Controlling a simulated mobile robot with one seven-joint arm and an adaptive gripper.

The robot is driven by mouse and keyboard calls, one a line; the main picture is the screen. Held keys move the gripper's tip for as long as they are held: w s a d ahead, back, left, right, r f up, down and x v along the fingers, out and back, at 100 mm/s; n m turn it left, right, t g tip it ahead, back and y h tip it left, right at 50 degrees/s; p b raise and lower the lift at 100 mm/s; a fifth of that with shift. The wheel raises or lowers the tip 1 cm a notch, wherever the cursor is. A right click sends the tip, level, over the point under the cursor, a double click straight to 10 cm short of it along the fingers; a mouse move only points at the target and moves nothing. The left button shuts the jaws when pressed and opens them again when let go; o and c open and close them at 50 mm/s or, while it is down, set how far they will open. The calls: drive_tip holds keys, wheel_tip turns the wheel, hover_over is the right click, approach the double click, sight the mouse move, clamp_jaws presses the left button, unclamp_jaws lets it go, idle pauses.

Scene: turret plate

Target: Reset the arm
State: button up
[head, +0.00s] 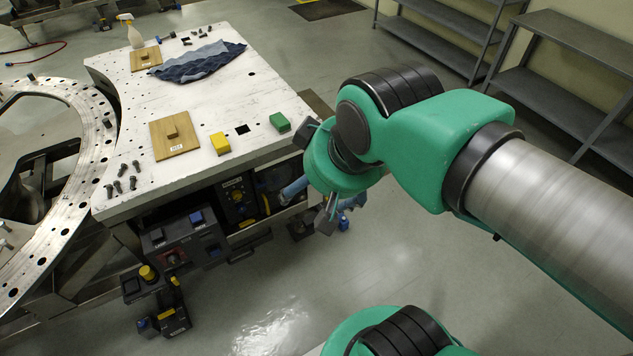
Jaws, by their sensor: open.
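My arm comes in from the right edge in the head view, with green joints and a grey metal tube. My gripper (318,173) hangs at the end of the arm, off the right side of the white table (140,194). Its dark fingers show partly on either side of the green wrist, spread apart. The wrist hides most of the gripper, and I see nothing held in it. A green block (280,122) lies on the table edge just left of the gripper, and a yellow block (220,143) lies farther left. Both appear apart from the gripper.
A wooden board (174,136) and several bolts (121,178) lie on the table. A blue cloth (198,62) and a spray bottle (131,32) are at its back. A control box (186,240) hangs in front. Grey shelves (560,75) stand at the right. Open floor (430,260) lies below the arm.

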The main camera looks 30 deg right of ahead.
drive_tip(key=shift+f, duration=0.1)
wheel_tip(320, 180, down, 10)
drive_tip(key=b, duration=1)
drive_tip(key=shift+f+b, duration=0.15)
drive_tip(key=shift+b, duration=0.15)
idle(1.7)
